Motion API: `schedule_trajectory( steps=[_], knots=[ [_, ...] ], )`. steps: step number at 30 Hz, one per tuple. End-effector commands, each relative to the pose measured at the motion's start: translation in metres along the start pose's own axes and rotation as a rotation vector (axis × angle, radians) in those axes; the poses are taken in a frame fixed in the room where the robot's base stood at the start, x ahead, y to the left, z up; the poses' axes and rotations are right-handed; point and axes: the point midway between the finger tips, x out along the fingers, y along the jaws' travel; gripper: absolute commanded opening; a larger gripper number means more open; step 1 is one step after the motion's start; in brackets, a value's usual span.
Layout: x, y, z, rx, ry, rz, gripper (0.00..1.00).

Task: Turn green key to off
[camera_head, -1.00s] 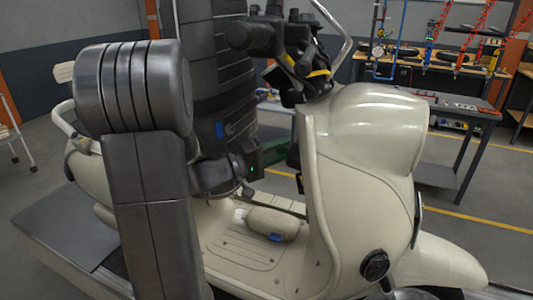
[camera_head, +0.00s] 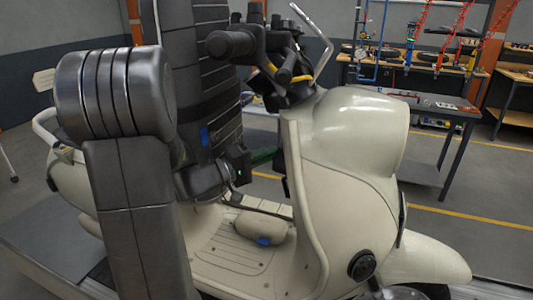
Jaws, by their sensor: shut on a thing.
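The cream scooter (camera_head: 345,190) stands on a slat conveyor, with its front to the right. A green piece (camera_head: 264,156), which looks like the green key, lies between my gripper (camera_head: 250,160) and the inner side of the scooter's front shield. My gripper comes in from the left, behind my arm's large links, and is shut on the green key. The fingertips and the lock are too small and too covered to make out, so I cannot tell the key's exact angle. A dark part (camera_head: 287,165) sits on the shield beside the green piece.
The handlebar (camera_head: 235,44) with its dark grips and cables rises just above my gripper. The shield is close on its right. The scooter's floorboard (camera_head: 232,248) lies below. A workbench (camera_head: 435,105) stands at the back right, clear of the scooter.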

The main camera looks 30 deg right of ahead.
Motion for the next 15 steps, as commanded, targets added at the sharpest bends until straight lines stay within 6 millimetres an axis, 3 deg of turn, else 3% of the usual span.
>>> schedule_trajectory(
  steps=[15],
  knots=[
    [0.0002, 0.0029, -0.0001, -0.063, 0.004, -0.078, 0.0]
  ],
)
